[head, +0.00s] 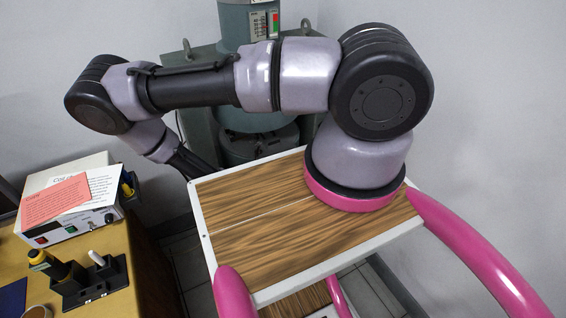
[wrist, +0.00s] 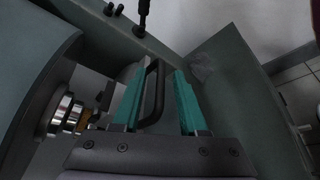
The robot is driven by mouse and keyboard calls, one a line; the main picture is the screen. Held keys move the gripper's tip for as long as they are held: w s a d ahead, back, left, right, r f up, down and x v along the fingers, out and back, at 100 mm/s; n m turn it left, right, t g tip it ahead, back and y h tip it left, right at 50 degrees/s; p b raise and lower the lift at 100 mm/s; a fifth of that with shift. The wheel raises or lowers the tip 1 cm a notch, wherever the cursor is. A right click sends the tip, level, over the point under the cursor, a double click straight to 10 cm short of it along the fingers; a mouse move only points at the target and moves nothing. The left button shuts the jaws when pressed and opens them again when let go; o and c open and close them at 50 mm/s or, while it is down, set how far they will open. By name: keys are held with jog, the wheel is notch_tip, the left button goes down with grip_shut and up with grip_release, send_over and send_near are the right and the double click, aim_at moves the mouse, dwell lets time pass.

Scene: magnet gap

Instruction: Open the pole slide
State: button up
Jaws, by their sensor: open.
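A dark bar handle (wrist: 155,92), shaped like a bow, stands between the two teal fingers of my gripper (wrist: 161,82) in the wrist view. The fingers are apart on either side of it; I cannot tell whether either touches it. At the left a round metal pole piece (wrist: 57,115) with stepped rings sticks out of a large grey-green body (wrist: 30,55). In the head view the grey-green magnet (head: 250,115) stands behind my arm. My gripper and the handle are hidden there by the arm and the machine.
A bench (head: 120,290) at the left carries a white instrument box (head: 75,232) with papers on top, and a black holder (head: 95,283) with tools. White walls stand close behind and at the right. Tiled floor (head: 190,262) shows between the bench and my base.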

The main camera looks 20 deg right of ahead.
grip_shut()
dwell(1.3)
